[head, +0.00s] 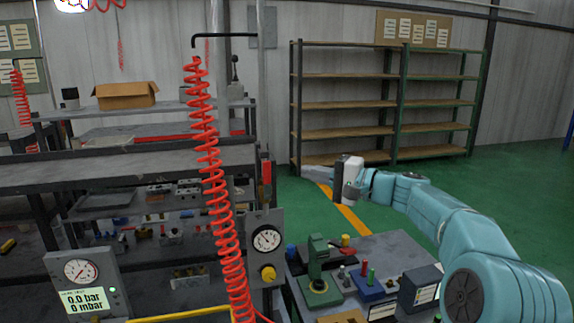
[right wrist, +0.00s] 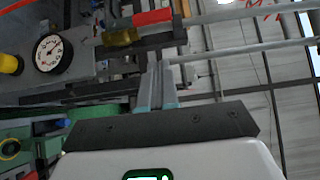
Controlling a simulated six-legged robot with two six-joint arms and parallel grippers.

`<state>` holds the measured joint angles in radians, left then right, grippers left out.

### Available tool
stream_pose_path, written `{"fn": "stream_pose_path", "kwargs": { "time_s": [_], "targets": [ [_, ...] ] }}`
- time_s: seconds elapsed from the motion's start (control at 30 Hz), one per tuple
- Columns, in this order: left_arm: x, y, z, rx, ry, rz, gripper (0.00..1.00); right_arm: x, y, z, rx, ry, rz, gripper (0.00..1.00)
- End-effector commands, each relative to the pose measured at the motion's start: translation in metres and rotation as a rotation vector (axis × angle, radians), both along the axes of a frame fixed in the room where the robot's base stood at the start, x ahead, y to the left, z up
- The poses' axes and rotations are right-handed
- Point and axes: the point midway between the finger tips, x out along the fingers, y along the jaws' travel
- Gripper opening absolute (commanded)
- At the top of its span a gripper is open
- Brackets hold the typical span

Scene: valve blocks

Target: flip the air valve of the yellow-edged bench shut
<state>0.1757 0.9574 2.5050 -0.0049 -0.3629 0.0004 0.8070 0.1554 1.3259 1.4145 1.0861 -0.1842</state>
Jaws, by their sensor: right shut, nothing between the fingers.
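The air valve has a red lever (head: 266,172) on the post above the gauge panel (head: 265,244). The lever points up, in line with the pipe. In the right wrist view the red lever (right wrist: 152,17) lies beside a brass-yellow body (right wrist: 120,37). The yellow-edged bench shows its yellow edge (head: 180,314) at the bottom of the head view. My right gripper (head: 338,191) is shut and empty, to the right of the lever and apart from it. Its closed fingers (right wrist: 156,86) show in the right wrist view. My left gripper is not in view.
A red coiled hose (head: 212,160) hangs left of the valve. A yellow knob (head: 268,273) sits below the round gauge (head: 266,240). A green fixture (head: 318,270) and small parts stand on a grey table below my right arm. Shelves (head: 345,103) stand behind.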

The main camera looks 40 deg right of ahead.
Motion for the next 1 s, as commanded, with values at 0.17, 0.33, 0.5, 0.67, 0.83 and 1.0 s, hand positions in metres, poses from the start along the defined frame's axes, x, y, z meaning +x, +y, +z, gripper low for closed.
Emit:
{"fn": "stream_pose_path", "kwargs": {
  "time_s": [0.17, 0.33, 0.5, 0.67, 0.83, 1.0],
  "targets": [
    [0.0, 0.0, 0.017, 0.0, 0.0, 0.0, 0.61, 0.03, 0.018, 0.004, 0.002, -0.002, 0.005, 0.0],
    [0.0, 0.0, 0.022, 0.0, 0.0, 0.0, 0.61, 0.039, 0.036, 0.002, 0.002, -0.002, 0.002, 0.0],
    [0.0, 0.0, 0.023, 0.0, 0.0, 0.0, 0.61, 0.043, 0.042, 0.0, 0.0, -0.001, -0.001, 0.0],
    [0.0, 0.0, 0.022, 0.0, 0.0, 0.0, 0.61, 0.043, 0.041, 0.0, 0.0, 0.0, -0.002, 0.0],
    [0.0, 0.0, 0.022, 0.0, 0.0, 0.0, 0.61, 0.042, 0.041, 0.0, 0.0, -0.001, -0.002, 0.0],
    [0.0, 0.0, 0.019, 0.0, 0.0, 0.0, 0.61, 0.043, 0.043, 0.0, -0.001, -0.002, -0.001, 0.0]
  ]
}}
